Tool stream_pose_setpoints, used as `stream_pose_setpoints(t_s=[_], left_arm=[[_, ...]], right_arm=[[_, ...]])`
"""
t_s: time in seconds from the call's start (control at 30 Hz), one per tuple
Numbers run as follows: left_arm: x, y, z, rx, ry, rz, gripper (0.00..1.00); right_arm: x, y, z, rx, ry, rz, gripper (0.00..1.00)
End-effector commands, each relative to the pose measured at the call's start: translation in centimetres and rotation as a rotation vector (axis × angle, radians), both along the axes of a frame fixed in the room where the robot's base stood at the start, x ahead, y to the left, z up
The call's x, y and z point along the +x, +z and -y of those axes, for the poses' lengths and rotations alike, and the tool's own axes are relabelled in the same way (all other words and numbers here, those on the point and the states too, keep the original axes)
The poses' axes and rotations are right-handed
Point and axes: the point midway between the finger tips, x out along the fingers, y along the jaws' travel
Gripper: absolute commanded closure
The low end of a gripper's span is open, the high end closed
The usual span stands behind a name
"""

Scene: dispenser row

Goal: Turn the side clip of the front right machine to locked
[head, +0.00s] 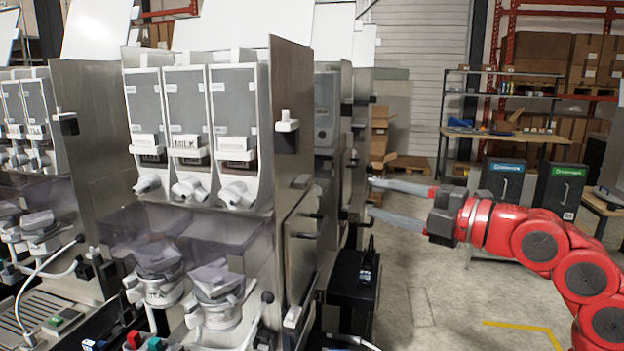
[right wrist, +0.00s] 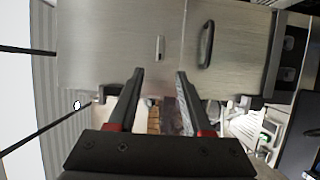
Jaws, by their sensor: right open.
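The front right machine (head: 292,90) is a steel dispenser with several grey canisters on its front. On its right side panel sits a small white clip on a dark base (head: 287,125); I cannot tell its lock position. My right gripper (head: 369,196) is open and empty, to the right of this machine and apart from it in the head view. In the right wrist view, the open fingers (right wrist: 160,73) point at a steel panel (right wrist: 100,45). A small upright metal latch (right wrist: 160,46) lies beyond the fingertips, left of a black handle (right wrist: 207,44). My left gripper is not in view.
Another dispenser (head: 88,150) stands to the left, and more machines (head: 327,110) stand behind. A black box (head: 352,280) stands on the floor at the machine's right side. The floor (head: 430,290) to the right is largely clear. Shelves and bins (head: 503,180) are farther back.

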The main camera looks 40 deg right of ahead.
Motion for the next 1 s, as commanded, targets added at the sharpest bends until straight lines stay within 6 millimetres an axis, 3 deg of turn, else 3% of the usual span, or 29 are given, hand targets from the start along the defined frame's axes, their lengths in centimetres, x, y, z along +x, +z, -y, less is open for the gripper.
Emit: stream_pose_setpoints(t_s=[0.3, 0.5, 0.7, 1.0], left_arm=[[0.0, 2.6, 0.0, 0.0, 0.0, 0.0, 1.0], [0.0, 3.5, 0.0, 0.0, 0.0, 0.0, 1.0], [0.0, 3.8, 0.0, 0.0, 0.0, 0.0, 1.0], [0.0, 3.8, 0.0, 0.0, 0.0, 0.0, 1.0]], right_arm=[[7.4, 0.4, -2.8, 0.0, 0.011, 0.0, 0.5], [11.0, 0.2, -3.8, 0.002, 0.008, -0.001, 0.5], [12.7, 0.1, -4.3, 0.003, 0.006, 0.0, 0.5], [12.9, 0.0, -4.3, 0.001, 0.004, 0.001, 0.5]])
